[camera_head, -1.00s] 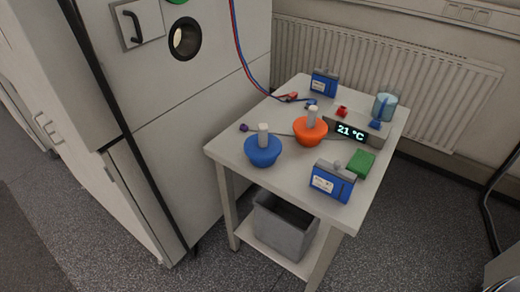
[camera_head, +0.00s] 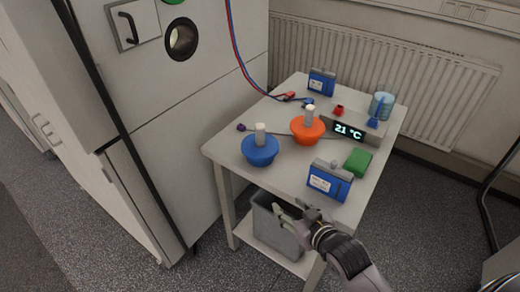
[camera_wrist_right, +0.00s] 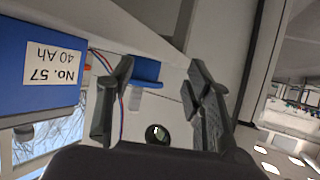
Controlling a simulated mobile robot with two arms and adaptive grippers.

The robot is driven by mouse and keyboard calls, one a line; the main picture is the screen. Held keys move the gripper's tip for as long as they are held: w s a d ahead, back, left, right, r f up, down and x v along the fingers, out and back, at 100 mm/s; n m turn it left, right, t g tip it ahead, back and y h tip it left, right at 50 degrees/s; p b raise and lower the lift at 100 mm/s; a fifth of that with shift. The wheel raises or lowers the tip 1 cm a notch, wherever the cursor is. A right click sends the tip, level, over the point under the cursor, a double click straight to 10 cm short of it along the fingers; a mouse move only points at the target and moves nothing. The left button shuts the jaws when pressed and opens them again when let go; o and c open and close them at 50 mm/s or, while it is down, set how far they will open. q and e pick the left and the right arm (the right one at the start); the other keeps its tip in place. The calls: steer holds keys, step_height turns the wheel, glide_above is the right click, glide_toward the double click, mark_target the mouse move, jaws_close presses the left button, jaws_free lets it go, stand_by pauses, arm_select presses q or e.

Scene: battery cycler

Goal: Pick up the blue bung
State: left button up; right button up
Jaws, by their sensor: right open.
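The blue bung (camera_head: 260,154) stands on the left front part of the white table, its pale handle pointing up. In the right wrist view, where things appear upside down, the bung (camera_wrist_right: 147,70) shows partly between the fingers, some way beyond them. My right gripper (camera_head: 290,213) is open and empty, in front of the table's front edge and apart from the bung. Its two fingers (camera_wrist_right: 158,100) frame the right wrist view. My left gripper is not in view.
A blue battery (camera_head: 328,181) stands close to the right gripper; its label (camera_wrist_right: 55,65) reads No. 57, 40 Ah. An orange bung (camera_head: 308,130), green block (camera_head: 358,162) and display (camera_head: 349,130) stand behind on the table (camera_head: 290,175). A grey bin (camera_head: 265,228) sits below.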

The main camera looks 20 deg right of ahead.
mark_target(263, 137)
steer(key=w+d+r+t+y, duration=0.1)
steer(key=w+d+r+t, duration=0.1)
steer(key=w+r+t, duration=0.4)
steer(key=shift+g, duration=0.5)
steer(key=w, duration=0.4)
steer(key=w+a+r+p, duration=0.1)
steer(key=w, duration=0.3)
steer(key=w+a, duration=0.1)
steer(key=w, duration=0.3)
steer(key=shift+a+r, duration=0.2)
steer(key=shift+w+a+p, duration=0.15)
steer(key=shift+w+a, duration=0.05)
steer(key=shift+w, duration=0.65)
steer(key=shift+w+a+p, duration=0.15)
steer(key=shift+w+p, duration=0.05)
steer(key=shift+w, duration=0.65)
steer(key=shift+w+a+p, duration=0.15)
steer(key=shift+w+a, duration=0.05)
steer(key=shift+w, duration=0.65)
steer(key=shift+s, duration=0.1)
jaws_close()
steer(key=shift+r, duration=0.15)
